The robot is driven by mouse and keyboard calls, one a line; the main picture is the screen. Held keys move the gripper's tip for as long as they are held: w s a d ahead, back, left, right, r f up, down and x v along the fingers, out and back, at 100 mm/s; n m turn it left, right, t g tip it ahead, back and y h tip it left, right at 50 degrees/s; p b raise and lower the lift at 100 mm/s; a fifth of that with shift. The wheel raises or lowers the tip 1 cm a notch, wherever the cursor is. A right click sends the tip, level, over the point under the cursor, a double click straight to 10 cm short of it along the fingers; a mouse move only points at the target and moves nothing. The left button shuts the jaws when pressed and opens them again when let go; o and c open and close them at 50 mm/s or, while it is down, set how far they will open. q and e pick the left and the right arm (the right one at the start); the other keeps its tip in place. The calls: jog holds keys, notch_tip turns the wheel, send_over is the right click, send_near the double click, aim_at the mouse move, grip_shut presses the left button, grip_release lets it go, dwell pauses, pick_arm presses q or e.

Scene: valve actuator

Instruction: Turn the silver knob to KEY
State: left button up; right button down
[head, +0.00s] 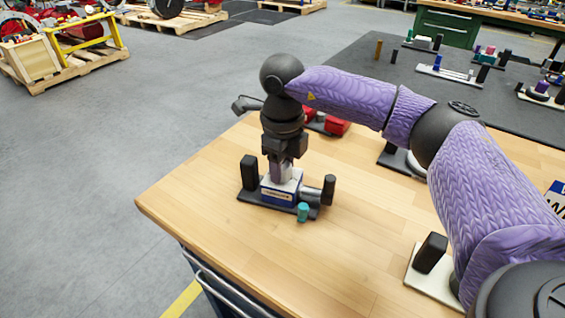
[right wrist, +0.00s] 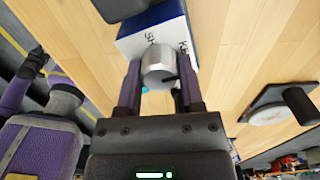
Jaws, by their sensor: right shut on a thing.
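The valve actuator is a white and blue box (head: 281,190) on a dark base plate on the wooden workbench. My right gripper (head: 283,172) points down onto the top of this box and hides the knob in the head view. In the right wrist view the silver knob (right wrist: 158,67) sits between the two fingers of my right gripper (right wrist: 159,90), which is shut on it. A dark mark shows on the knob's right side. The white face (right wrist: 130,44) carries partly hidden lettering, "SH" and "K". A small dark end of my left arm (right wrist: 35,62) shows at the far left, too small to read.
Black posts (head: 249,172) and (head: 328,189) flank the box, and a teal cylinder (head: 303,212) stands at its front. Red parts (head: 336,126) lie behind. A white plate with a black block (head: 430,253) is at right. The bench's front left (head: 200,190) is clear.

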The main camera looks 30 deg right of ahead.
aim_at(283, 164)
jog(key=shift+c, duration=1.1)
grip_release()
notch_tip(283, 164, up, 10)
jog(key=p, duration=0.3)
jog(key=shift+f, duration=0.1)
pick_arm(q)
jog(key=r, duration=0.1)
jog(key=w+d+r, duration=0.1)
jog(key=w, duration=0.1)
jog(key=shift+d+r+t, duration=0.3)
jog(key=shift+r, duration=0.1)
